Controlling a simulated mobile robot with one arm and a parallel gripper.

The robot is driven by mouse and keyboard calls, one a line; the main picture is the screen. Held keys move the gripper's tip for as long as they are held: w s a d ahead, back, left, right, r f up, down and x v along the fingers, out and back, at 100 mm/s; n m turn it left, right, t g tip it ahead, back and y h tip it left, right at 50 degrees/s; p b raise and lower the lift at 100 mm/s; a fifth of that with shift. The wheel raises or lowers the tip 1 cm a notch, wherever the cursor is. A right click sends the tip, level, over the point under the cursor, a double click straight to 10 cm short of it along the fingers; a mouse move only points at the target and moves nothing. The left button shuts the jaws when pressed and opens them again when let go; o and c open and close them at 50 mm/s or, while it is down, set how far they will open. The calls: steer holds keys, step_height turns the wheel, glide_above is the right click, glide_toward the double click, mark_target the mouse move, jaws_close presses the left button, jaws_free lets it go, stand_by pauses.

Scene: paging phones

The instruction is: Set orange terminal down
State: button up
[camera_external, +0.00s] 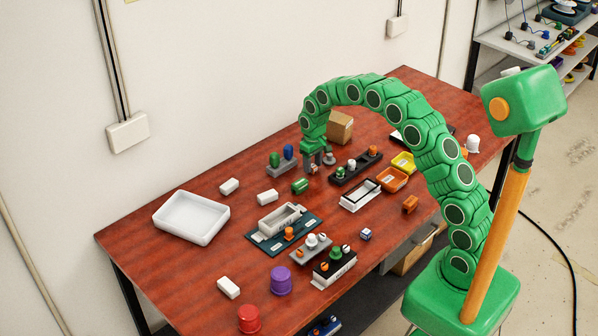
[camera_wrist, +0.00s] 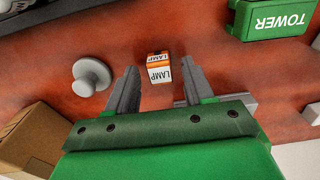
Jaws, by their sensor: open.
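A small orange and white block labelled LAMP (camera_wrist: 158,68) shows in the wrist view, just ahead of and between my fingertips. It looks like the orange terminal, and it appears to stand on the red-brown tabletop. My gripper (camera_wrist: 161,82) is open, with a visible gap between each finger and the block. In the external view my gripper (camera_external: 317,158) is low over the table's far part. The block is hard to make out there.
A grey knob (camera_wrist: 91,77) stands left of my fingers, and a cardboard box (camera_wrist: 35,142) is close at lower left. A green TOWER block (camera_wrist: 268,18) lies at upper right. A white tray (camera_external: 192,217) and several terminal holders occupy the table (camera_external: 180,275).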

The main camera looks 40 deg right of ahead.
mark_target(313, 166)
steer(key=shift+r, duration=0.1)
step_height(313, 166, up, 11)
steer(key=s+a+r, duration=0.2)
steer(key=s+r, duration=0.6)
steer(key=s, duration=0.4)
steer(key=s+a+g, duration=0.1)
steer(key=s, duration=4)
steer(key=shift+a+r+g, duration=0.35)
steer(key=shift+r+g, duration=0.05)
steer(key=shift+r, duration=0.05)
